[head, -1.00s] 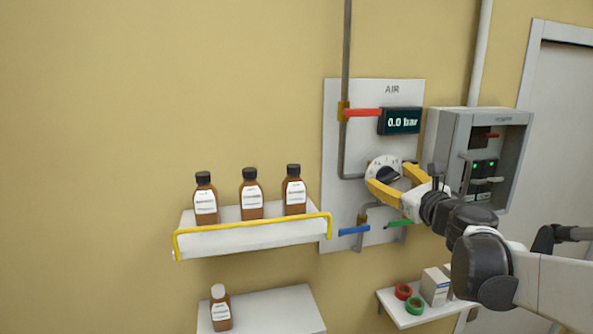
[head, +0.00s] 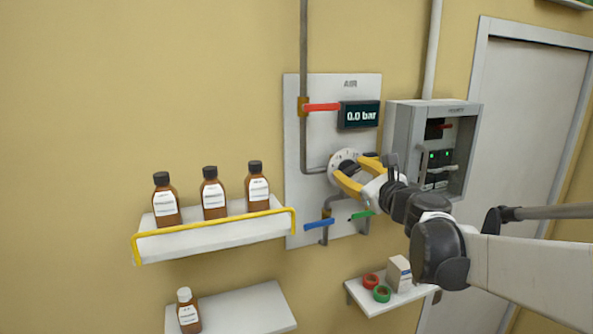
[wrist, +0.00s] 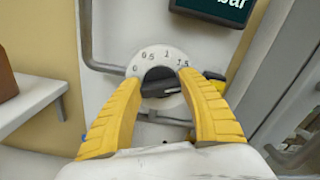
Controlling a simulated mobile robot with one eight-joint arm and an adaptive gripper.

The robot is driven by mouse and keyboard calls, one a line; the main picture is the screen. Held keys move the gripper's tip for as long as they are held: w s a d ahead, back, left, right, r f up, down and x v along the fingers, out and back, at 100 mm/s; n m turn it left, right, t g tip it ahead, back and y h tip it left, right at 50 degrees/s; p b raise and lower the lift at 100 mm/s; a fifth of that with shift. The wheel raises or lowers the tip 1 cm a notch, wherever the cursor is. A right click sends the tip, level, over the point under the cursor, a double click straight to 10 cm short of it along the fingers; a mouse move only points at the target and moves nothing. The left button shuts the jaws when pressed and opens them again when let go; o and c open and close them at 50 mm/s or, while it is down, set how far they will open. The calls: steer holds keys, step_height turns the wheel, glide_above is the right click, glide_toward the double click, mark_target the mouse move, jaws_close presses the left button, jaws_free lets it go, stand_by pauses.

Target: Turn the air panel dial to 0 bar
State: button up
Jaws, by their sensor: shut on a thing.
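The air panel (head: 303,220) is a pale plate on the wall with a display (head: 359,115) reading 0.0 bar. Below the display is a white round dial (head: 340,157) with a dark knob (head: 349,168). In the wrist view the dial face (wrist: 156,56) shows 0, 0.5, 1 and 1.5, and the knob (wrist: 160,88) has a ridge slanting to the right. My gripper (wrist: 159,80), with yellow fingers, is shut on the dial, one finger at each side. The fingers hide part of the dial's rim.
A red lever (head: 321,107) sits beside the display; blue (head: 322,224) and green (head: 362,215) handles are below the dial. A grey open box (head: 399,130) stands close on the right. A yellow-railed shelf (head: 215,237) with brown bottles is left.

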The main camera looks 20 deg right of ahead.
steer(key=n+b, duration=0.2)
steer(key=n, duration=0.4)
steer(key=shift+a+f+n, duration=0.1)
steer(key=shift+f+n, duration=0.05)
steer(key=shift+n, duration=0.15)
steer(key=n+b, duration=0.1)
steer(key=n, duration=0.2)
steer(key=shift+n, duration=0.4)
steer(key=n+b, duration=0.1)
steer(key=n, duration=0.2)
steer(key=shift+f+n, duration=0.1)
steer(key=shift+n, duration=0.2)
steer(key=n+b, duration=0.1)
steer(key=n, duration=0.2)
steer(key=shift+f+n, duration=0.1)
steer(key=shift+n, duration=0.2)
steer(key=n, duration=0.3)
steer(key=shift+n+b, duration=0.3)
steer(key=shift+b, duration=0.05)
steer(key=n+b, duration=0.1)
steer(key=n, duration=0.5)
steer(key=shift+n, duration=0.3)
steer(key=o, duration=1.2)
steer(key=shift+w+f, duration=0.1)
